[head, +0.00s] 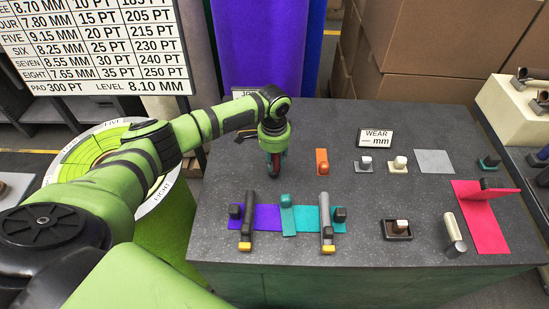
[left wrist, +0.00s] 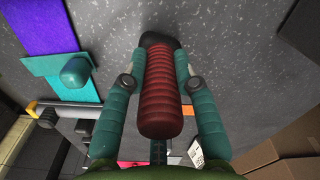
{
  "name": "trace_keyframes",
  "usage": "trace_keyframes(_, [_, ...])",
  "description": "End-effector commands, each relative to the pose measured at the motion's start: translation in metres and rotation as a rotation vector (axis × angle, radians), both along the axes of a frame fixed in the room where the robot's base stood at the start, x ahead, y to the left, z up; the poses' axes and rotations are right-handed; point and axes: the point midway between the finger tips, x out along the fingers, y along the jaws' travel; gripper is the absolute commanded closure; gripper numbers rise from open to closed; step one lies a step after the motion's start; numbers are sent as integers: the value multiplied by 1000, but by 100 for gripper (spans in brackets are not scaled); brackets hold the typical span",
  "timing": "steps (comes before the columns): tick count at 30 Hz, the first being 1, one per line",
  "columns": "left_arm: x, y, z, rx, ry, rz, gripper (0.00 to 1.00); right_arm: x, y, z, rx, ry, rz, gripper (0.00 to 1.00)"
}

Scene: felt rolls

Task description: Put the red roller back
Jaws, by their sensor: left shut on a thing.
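The red roller (left wrist: 162,95) has a ribbed, dark red body and sits lengthwise between the two teal fingers of my left gripper (head: 274,160). In the left wrist view a finger presses on each side of it, and a dark part shows at its far end. In the head view the gripper points down over the back left of the dark grey table (head: 330,130), and the roller is mostly hidden by the fingers. I cannot tell whether the roller touches the table. My right gripper is not in view.
An orange block (head: 322,160), a grey-topped tool (head: 364,163) and a cream tool (head: 398,163) stand right of the gripper. Red felt (head: 482,225) lies at the right.

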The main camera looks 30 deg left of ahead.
Motion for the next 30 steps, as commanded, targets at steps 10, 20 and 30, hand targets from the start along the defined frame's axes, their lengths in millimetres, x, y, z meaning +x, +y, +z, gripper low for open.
trace_keyframes(10, [0,0,-6,0,0,0,100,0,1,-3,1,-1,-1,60])
trace_keyframes(20, [0,0,-6,0,0,0,43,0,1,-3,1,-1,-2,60])
trace_keyframes(30, [0,0,-6,0,0,0,43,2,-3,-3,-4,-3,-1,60])
